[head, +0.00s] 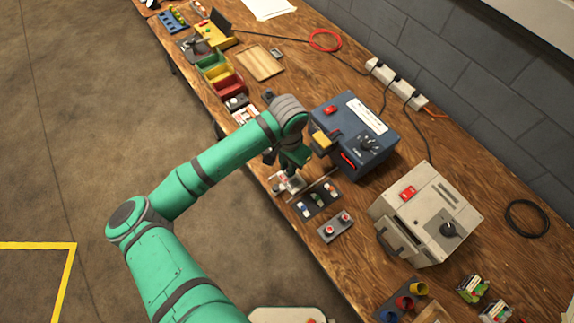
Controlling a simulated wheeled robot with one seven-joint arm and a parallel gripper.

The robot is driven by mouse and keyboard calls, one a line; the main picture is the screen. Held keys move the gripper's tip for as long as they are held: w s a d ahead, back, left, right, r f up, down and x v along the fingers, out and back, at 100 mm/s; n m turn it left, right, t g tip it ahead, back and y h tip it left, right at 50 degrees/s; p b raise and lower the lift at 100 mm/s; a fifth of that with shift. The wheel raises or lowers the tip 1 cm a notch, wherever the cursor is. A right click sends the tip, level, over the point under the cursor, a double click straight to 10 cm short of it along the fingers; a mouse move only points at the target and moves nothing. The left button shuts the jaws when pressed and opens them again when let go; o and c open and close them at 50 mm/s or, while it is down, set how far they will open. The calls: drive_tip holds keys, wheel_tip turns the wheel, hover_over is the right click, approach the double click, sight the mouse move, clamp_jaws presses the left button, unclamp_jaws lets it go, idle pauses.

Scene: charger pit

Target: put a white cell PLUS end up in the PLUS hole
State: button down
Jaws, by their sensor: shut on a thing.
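My gripper (286,173) points down over the front edge of the workbench, left of the blue box. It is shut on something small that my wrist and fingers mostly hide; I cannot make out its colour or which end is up. A small pale, clear-looking item (295,184) lies just under the fingers; I cannot tell whether they touch. A dark tray (311,204) right of the gripper holds small cells, among them a white one with blue (304,209) and a red and white one (330,188). No PLUS marking can be read at this size.
The blue box (354,133) and a beige machine (428,213) stand behind. Coloured bins (221,75) are at the far left. A thin rod (312,183) lies by the tray.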

drive_tip(key=shift+f, duration=0.9)
idle(0.8)
drive_tip(key=c, duration=1.6)
unclamp_jaws()
drive_tip(key=shift+o, duration=0.2)
drive_tip(key=shift+r, duration=0.1)
drive_tip(key=shift+r, duration=3.4)
